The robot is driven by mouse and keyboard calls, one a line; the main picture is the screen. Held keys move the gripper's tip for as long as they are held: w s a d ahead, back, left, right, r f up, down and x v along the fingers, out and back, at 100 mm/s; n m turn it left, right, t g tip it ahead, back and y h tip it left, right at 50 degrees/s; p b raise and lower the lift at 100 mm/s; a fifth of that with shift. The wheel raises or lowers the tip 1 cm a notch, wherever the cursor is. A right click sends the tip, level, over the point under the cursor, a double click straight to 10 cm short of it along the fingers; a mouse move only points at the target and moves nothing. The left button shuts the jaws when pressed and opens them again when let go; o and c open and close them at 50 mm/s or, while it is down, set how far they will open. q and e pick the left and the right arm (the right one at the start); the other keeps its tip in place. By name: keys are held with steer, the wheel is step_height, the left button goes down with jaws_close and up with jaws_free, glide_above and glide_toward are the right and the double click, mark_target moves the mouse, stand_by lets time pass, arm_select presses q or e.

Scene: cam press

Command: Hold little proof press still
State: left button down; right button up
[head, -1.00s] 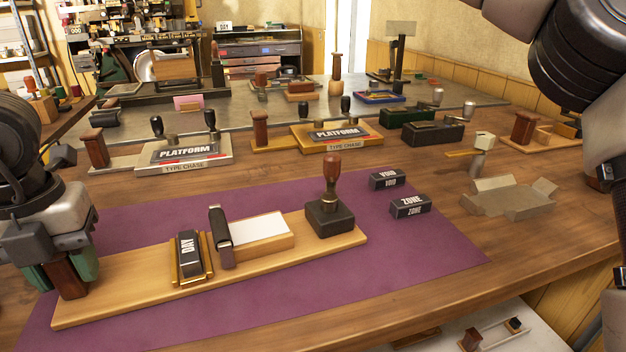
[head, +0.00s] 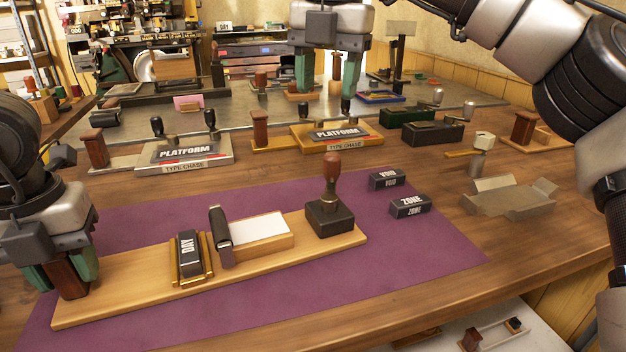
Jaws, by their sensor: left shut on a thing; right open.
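The little proof press is a long light wooden board (head: 130,305) lying on a purple mat. On it are a brass-edged holder with a black DAY type block (head: 187,255), a black roller (head: 220,238), a white pad on a wooden block (head: 262,232), and a dark stamp with a brown knob handle (head: 330,205). My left gripper (head: 68,278) is shut on the brown wooden post (head: 66,276) at the board's left end. My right gripper (head: 327,85) is open and empty, in the air above the back of the table, fingers pointing down.
Black VOID (head: 387,179) and ZONE (head: 410,206) blocks lie right of the press on the purple mat (head: 440,250). Two PLATFORM type chases (head: 185,152) (head: 338,134) stand behind. An open cardboard tray (head: 508,199) lies at right. The mat's front right is clear.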

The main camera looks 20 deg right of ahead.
mark_target(333, 153)
steer(key=shift+h, duration=0.3)
steer(key=f, duration=0.8)
steer(key=d+f, duration=0.1)
steer(key=f, duration=0.3)
steer(key=shift+s+f, duration=0.1)
jaws_close()
